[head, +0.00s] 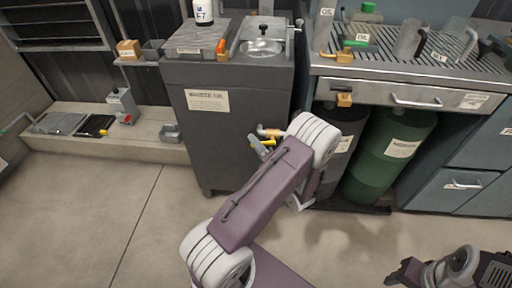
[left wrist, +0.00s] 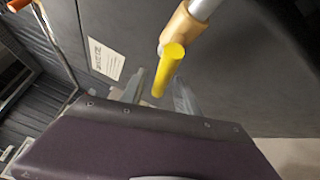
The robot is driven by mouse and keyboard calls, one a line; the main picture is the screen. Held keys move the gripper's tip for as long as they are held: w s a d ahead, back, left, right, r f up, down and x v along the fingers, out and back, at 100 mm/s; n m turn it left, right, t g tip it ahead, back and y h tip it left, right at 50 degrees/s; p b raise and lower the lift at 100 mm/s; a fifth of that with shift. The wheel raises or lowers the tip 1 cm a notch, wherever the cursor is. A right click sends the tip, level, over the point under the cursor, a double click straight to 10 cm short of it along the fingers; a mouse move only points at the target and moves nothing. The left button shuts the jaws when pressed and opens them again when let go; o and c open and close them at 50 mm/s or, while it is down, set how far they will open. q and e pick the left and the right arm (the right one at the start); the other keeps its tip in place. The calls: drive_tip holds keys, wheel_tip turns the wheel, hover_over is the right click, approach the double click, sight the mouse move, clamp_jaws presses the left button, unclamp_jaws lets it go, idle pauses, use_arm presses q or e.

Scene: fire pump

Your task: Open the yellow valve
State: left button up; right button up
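The yellow valve handle (head: 268,142) sticks out below a brass valve body (head: 269,132) on the side of the dark cabinet. In the left wrist view the yellow handle (left wrist: 168,72) hangs down from the brass body (left wrist: 182,30), which joins a grey pipe. My left gripper (left wrist: 160,92) has its two fingers apart, one on each side of the handle's lower end. I cannot tell whether either finger touches it. In the head view the left gripper (head: 260,148) is partly hidden behind my forearm. My right gripper (head: 398,273) is low at the right, far from the valve.
The dark cabinet (head: 225,135) with a paper label stands beside the valve. Green (head: 392,160) and black cylinders stand under the workbench at right. A low ledge (head: 155,140) with small items runs along the left. The floor in front is clear.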

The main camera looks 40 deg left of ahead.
use_arm(q)
clamp_jaws()
idle(1.4)
